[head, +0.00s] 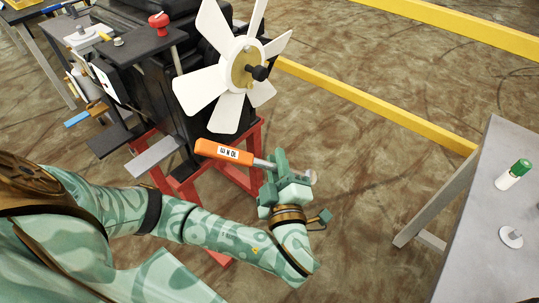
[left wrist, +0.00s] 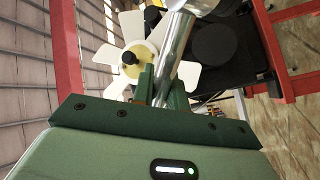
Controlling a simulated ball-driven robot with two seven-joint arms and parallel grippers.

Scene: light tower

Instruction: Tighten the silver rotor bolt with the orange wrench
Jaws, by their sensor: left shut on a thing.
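The orange wrench (head: 222,152) has a labelled orange handle pointing left and a silver shaft. My left gripper (head: 274,168) is shut around the shaft, below the rotor and apart from it. The silver shaft also fills the upper middle of the left wrist view (left wrist: 174,55), between the green fingers (left wrist: 160,88). The white-bladed rotor (head: 228,112) has a yellow hub with a dark knob (head: 258,73); it also shows in the left wrist view (left wrist: 133,24). I cannot make out a silver bolt on it. My right gripper is not in view.
The dark engine block (head: 150,85) stands on a red frame (head: 257,140) behind the wrench. A red knob (head: 158,22) sits on its top plate. A grey table (head: 480,220) at right holds a green-capped bottle (head: 514,174) and a pale disc (head: 511,237). Open floor lies between.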

